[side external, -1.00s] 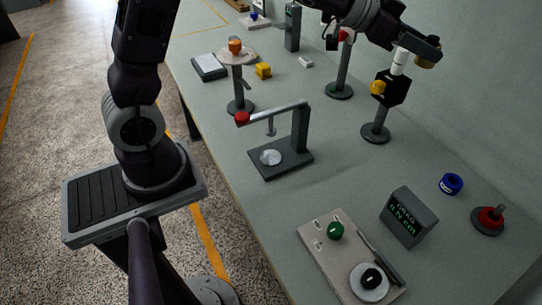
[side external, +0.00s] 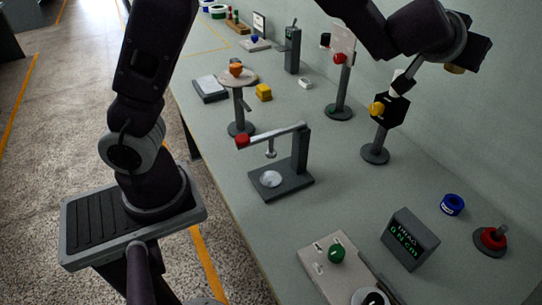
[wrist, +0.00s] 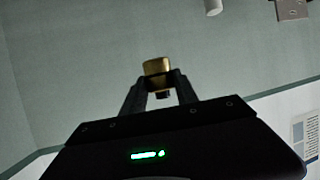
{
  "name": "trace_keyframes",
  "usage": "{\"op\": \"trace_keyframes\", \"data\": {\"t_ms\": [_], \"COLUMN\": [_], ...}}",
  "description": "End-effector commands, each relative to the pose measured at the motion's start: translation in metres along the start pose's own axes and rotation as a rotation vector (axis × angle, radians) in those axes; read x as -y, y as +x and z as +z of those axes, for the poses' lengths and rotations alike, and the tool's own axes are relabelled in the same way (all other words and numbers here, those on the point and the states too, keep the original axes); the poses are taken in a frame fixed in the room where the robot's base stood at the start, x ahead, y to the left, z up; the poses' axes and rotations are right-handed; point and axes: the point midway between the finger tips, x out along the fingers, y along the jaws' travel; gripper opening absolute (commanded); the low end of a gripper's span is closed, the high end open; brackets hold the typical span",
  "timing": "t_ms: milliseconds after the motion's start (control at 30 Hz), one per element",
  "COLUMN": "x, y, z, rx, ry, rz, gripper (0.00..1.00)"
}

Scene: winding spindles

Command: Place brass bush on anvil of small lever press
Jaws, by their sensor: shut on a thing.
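My gripper (wrist: 158,84) is shut on the brass bush (wrist: 157,67), which sticks out beyond the fingertips in the wrist view. In the side view the brass bush (side external: 455,69) shows under the dark wrist at the upper right, high above the bench. The fingers are mostly hidden there. The small lever press (side external: 300,152) stands mid-bench, well to the left of and below my gripper. Its round silver anvil (side external: 271,179) lies bare on the dark base, under a hanging ram (side external: 270,153). The lever ends in a red knob (side external: 242,142).
A post with a black head and yellow knob (side external: 376,109) stands below my wrist, with a white cylinder above it. A display box (side external: 410,238), blue ring (side external: 452,204) and red-collared stand (side external: 491,240) lie front right. A round-topped stand (side external: 238,80) is behind the press.

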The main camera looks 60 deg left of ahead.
Motion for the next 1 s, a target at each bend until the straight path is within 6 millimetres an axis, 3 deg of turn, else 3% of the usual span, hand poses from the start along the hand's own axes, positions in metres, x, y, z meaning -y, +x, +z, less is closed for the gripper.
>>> {"op": "trace_keyframes", "data": {"t_ms": [167,233,400,600,800,1000], "x": [0.002,0.007,0.026,0.050,0.068,0.079], "y": [-0.022,-0.039,-0.097,-0.165,-0.213,-0.246], "z": [0.045,0.073,0.144,0.207,0.241,0.260], "rx": [0.008,0.008,0.001,-0.003,-0.003,-0.002], "ry": [-0.101,-0.146,-0.243,-0.320,-0.364,-0.389], "rz": [-0.254,-0.370,-0.606,-0.782,-0.878,-0.936], "gripper": [0.00,0.00,0.00,0.00,0.00,0.00]}}
